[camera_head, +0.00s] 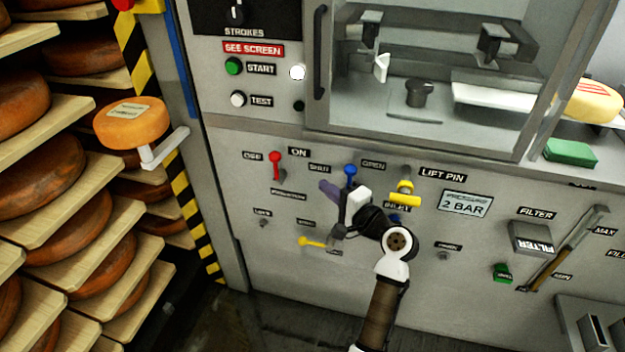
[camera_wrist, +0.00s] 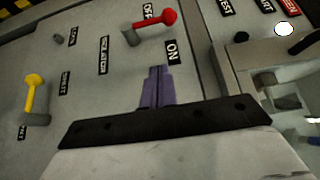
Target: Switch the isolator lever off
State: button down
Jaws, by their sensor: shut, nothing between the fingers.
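The isolator lever is red, with a round knob (camera_head: 275,158) on a grey pivot, on the grey front panel. It stands between an OFF label (camera_head: 252,156) on its left and an ON label (camera_head: 298,152) on its right, its knob leaning towards OFF. In the wrist view the red lever (camera_wrist: 158,22) is ahead of the fingers, clear of them. My gripper (camera_head: 328,189) has purple fingers, shut and empty. It is right of and below the lever in the head view. The wrist view shows the fingertips (camera_wrist: 157,70) near the ON label (camera_wrist: 171,51).
A blue lever (camera_head: 350,170) is close to my gripper, and yellow levers (camera_head: 404,188) (camera_head: 313,242) are on the same panel. START (camera_head: 233,66) and TEST (camera_head: 238,99) buttons sit above. A glazed chamber with a dark handle (camera_head: 320,52) is upper right. Cheese shelves (camera_head: 60,205) stand left.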

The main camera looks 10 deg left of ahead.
jog(key=shift+w+a+p, duration=0.55)
jog(key=shift+w+a, duration=0.2)
jog(key=shift+a, duration=1.1)
jog(key=shift+w+a+p, duration=0.6)
jog(key=shift+w+a, duration=0.15)
jog(key=shift+a, duration=1.15)
jog(key=shift+w+a+p, duration=0.55)
jog(key=shift+w+a, duration=0.2)
jog(key=shift+a, duration=1.1)
jog(key=shift+w+a+r, duration=0.1)
jog(key=shift+w, duration=0.05)
jog(key=shift+a+r+h, duration=0.1)
jog(key=shift+h, duration=0.2)
